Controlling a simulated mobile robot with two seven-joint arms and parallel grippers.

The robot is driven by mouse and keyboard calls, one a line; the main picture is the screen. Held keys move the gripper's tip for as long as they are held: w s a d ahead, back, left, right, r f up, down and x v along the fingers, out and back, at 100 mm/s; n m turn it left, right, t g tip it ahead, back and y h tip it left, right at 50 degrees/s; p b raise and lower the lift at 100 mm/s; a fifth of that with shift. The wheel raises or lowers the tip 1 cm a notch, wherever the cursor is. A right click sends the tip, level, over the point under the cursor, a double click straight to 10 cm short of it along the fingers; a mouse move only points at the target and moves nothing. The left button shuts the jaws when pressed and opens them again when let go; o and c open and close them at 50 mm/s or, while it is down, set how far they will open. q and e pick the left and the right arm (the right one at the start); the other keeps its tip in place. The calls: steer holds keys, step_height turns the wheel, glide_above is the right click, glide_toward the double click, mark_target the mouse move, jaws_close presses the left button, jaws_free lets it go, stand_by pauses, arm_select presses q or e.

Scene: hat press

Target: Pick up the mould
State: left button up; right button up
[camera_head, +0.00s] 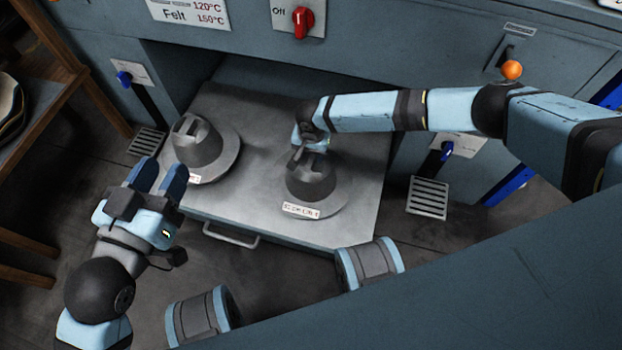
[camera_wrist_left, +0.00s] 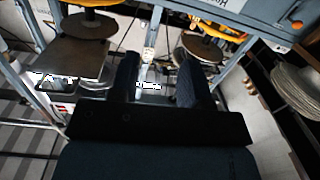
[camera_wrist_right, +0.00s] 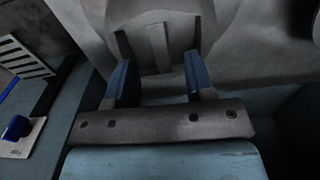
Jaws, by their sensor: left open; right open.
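Two grey hat-shaped moulds stand on a pulled-out metal tray (camera_head: 252,205), in the head view. The left mould (camera_head: 203,148) has a bar-like grip on top and a white label on its brim. The right mould (camera_head: 311,184) has a similar label at its front. My right gripper (camera_head: 303,158) is open, pointing down over the top of the right mould. In the right wrist view its fingers are on either side of the mould's grip bar (camera_wrist_right: 160,46); I cannot tell whether they touch it. My left gripper (camera_head: 158,178) is open and empty, beside the tray's left edge, apart from the left mould.
The blue-grey press body (camera_head: 400,65) rises behind the tray, with a red knob (camera_head: 303,18) and an orange-tipped lever (camera_head: 511,70). A tray handle (camera_head: 230,237) sticks out in front. A wooden shelf (camera_head: 52,92) stands at the left. Floor between is clear.

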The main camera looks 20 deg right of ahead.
mark_target(311, 159)
step_height(311, 159, down, 3)
steer(key=shift+f+b, duration=0.1)
steer(key=shift+b, duration=0.6)
steer(key=shift+f, duration=0.3)
arm_select(q)
steer(key=shift+w+a+r+m+t, duration=0.15)
steer(key=shift+w+a+m+t, duration=0.25)
steer(key=shift+w+m+t, duration=0.3)
arm_select(e)
jaws_close()
arm_select(q)
steer(key=shift+g+h, duration=0.3)
arm_select(e)
steer(key=shift+w+r, duration=0.1)
steer(key=shift+r, duration=0.05)
